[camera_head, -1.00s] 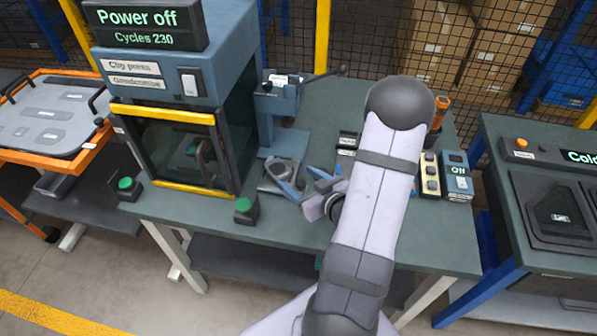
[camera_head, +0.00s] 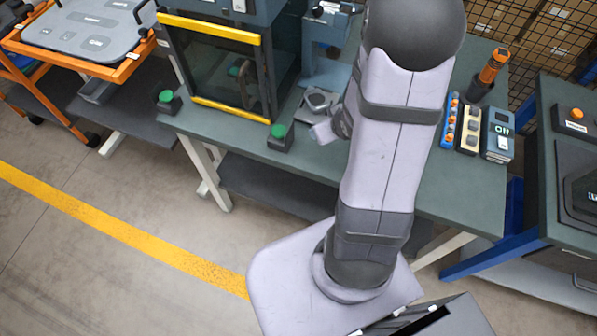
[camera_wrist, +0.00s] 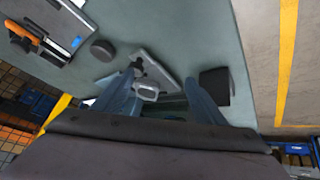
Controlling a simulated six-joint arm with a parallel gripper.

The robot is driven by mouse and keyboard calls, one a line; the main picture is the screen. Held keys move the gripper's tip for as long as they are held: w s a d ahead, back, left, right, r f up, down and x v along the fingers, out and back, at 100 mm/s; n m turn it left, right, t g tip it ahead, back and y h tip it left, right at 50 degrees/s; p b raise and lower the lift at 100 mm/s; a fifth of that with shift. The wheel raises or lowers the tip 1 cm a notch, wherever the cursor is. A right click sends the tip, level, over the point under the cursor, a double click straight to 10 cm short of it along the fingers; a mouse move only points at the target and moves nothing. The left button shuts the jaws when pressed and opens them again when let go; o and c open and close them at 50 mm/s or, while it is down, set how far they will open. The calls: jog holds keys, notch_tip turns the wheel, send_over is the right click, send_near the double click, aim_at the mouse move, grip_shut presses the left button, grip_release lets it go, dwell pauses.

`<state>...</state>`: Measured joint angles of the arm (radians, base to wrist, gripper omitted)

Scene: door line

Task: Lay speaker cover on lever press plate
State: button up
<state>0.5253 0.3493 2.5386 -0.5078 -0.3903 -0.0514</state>
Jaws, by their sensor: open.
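My gripper (camera_wrist: 161,80) is open in the wrist view, its two blue fingers apart. Between and beyond them is a flat grey plate (camera_wrist: 160,68) with a pale rounded piece (camera_wrist: 147,91) at its near end; I cannot tell whether that piece is the speaker cover. In the head view the lever press (camera_head: 325,40) stands behind my arm, right of the glass-fronted press. A grey piece with a round opening (camera_head: 317,101) sits at the lever press's foot. My arm hides the fingers there and part of the bench. I cannot identify the speaker cover for certain.
The glass-fronted press (camera_head: 222,65) stands left, with green-button boxes (camera_head: 281,136) at the bench's front. A control box (camera_head: 498,134) and an orange-handled tool (camera_head: 490,68) are right of my arm. The wrist view shows a black round piece (camera_wrist: 103,50) and a dark block (camera_wrist: 214,86).

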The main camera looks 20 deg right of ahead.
jog(key=s+a+r+g, duration=0.3)
jog(key=s+a, duration=0.3)
jog(key=a, duration=0.1)
jog(key=s+a+r+g+y, duration=0.1)
jog(key=s+a+r+g, duration=0.2)
jog(key=s+a, duration=0.4)
jog(key=shift+s+a+r+m+g, duration=0.3)
jog(key=shift+a+g, duration=0.2)
jog(key=shift+a, duration=0.1)
jog(key=shift+f, duration=0.15)
